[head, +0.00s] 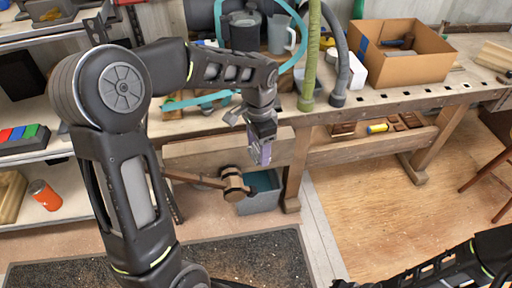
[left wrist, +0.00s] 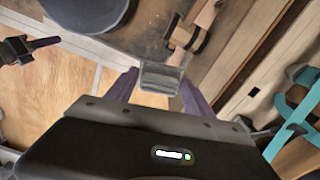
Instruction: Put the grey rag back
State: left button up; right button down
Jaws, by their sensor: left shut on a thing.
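My left gripper (head: 262,150) hangs in front of the workbench, above a grey bin on the floor. In the left wrist view its two purple fingers (left wrist: 159,84) stand apart with a grey block-like piece between them, which I take to be the grey rag (left wrist: 161,78). Its cloth texture is too small to make out, and in the head view the fingers mostly hide it. The right gripper (left wrist: 18,50) shows at the left of the left wrist view, apart from the rag; its jaw gap is unclear.
The grey bin (head: 260,206) stands below the bench, with a wooden mallet (head: 234,184) beside or over its left side. The bench (head: 385,100) carries an open cardboard box (head: 408,68), hoses and a jug. A shelf with an orange can (head: 44,195) is at left.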

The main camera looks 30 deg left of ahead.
pick_arm(q)
jog(key=d+f+n, duration=0.3)
jog(key=f+n, duration=0.1)
jog(key=f, duration=0.3)
jog(key=d+f+n, duration=0.2)
jog(key=f+n, duration=0.1)
jog(key=f, duration=0.5)
jog(key=shift+w+d+n, duration=0.25)
jog(key=shift+d+n, duration=0.15)
